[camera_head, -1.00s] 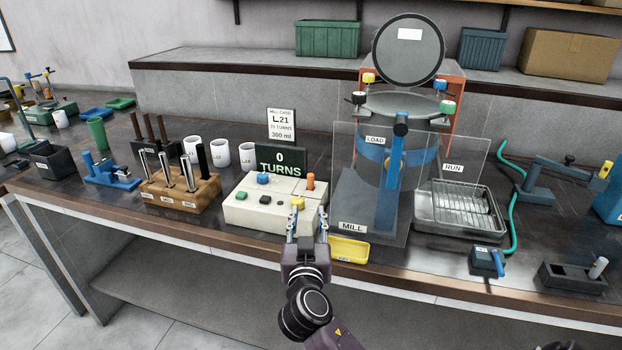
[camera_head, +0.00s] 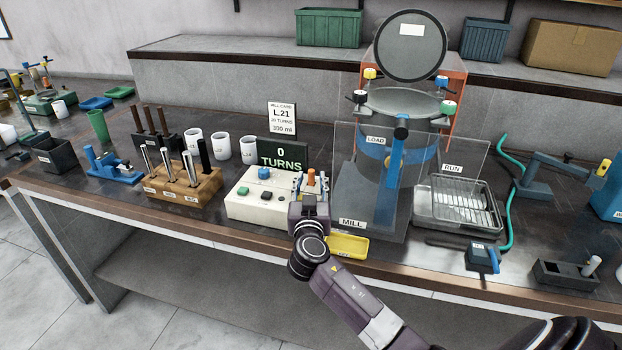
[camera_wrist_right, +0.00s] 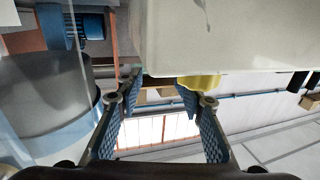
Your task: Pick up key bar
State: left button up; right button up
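My right gripper (camera_head: 311,184) is open at the right end of the cream control box (camera_head: 252,206), its fingers pointing away from me. An orange peg (camera_head: 311,177) shows between or just behind the fingers. The yellow piece on the box is hidden behind the gripper in the head view. In the right wrist view the fingers (camera_wrist_right: 158,90) are apart, with a yellow piece (camera_wrist_right: 203,82) by the right finger's tip, beside the cream box (camera_wrist_right: 230,35). I cannot tell whether they touch. No part is clearly marked as the key bar. My left gripper is out of view.
The mill (camera_head: 400,165) with its clear guard panels stands close to the right of my gripper. A yellow tray (camera_head: 347,246) lies just below it at the bench edge. A wooden rod block (camera_head: 181,188) stands left of the box, and a TURNS display (camera_head: 282,155) behind it.

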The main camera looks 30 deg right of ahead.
jog(key=shift+x, duration=1.2)
jog(key=shift+w+d+f, duration=0.15)
jog(key=shift+d, duration=0.05)
jog(key=shift+a, duration=0.1)
grip_shut()
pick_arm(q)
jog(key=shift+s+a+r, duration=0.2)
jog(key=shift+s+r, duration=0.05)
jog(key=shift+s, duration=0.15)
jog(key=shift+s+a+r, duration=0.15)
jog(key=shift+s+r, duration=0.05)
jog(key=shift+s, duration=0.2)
